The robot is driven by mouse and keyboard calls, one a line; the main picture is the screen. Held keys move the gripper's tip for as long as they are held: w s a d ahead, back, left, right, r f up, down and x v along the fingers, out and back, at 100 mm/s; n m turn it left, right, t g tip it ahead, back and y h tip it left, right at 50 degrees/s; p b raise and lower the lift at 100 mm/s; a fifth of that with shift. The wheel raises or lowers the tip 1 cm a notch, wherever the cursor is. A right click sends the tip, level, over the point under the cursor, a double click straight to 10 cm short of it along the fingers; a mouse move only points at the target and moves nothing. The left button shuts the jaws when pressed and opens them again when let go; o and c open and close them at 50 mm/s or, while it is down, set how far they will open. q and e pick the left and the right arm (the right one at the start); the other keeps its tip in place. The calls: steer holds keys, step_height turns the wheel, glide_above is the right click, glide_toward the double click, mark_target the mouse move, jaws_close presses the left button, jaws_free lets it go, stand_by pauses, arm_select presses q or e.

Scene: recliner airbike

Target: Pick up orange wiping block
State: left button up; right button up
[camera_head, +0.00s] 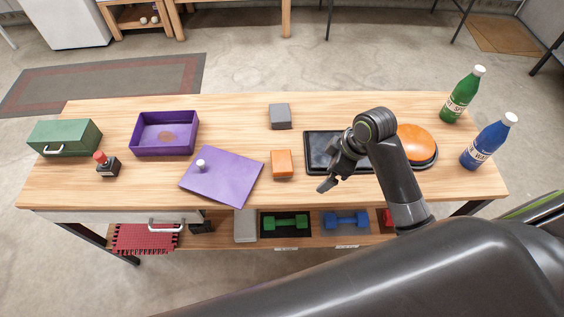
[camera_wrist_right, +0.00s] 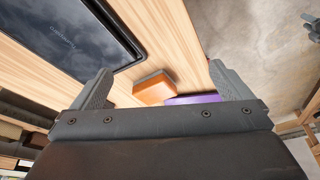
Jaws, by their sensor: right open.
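The orange wiping block (camera_head: 282,164) lies on the wooden table, just right of the purple sheet. In the right wrist view the orange block (camera_wrist_right: 154,88) shows ahead, between the two fingers and apart from them. My right gripper (camera_head: 326,185) is to the right of the block, over the table's front part near the black tablet. In the wrist view the right gripper (camera_wrist_right: 158,86) has its fingers spread wide with nothing between them. My left gripper is not in either view.
A grey block (camera_head: 279,116) is behind the orange one. The purple sheet (camera_head: 225,178) is close on its left. Green (camera_head: 459,98) and blue (camera_head: 484,146) bottles stand far right.

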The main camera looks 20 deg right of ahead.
steer(key=w+a+r+n+g+y, duration=0.1)
steer(key=w+a+r+n, duration=0.1)
steer(key=w+r+n, duration=0.45)
steer(key=p, duration=0.2)
glide_toward(284, 161)
steer(key=shift+m+y, duration=0.3)
steer(key=shift+m, duration=0.15)
steer(key=f, duration=0.4)
steer(key=shift+a+f, duration=0.25)
steer(key=shift+f, duration=0.05)
steer(key=shift+w+a+f+p, duration=0.3)
steer(key=shift+a+f, duration=0.35)
steer(key=shift+f, duration=0.35)
steer(key=shift+w+a+f+p, duration=0.15)
steer(key=shift+w+a+f, duration=0.1)
steer(key=shift+a+f, duration=0.55)
steer(key=shift+d+f, duration=0.1)
steer(key=shift+f, duration=0.5)
steer(key=c, duration=1.1)
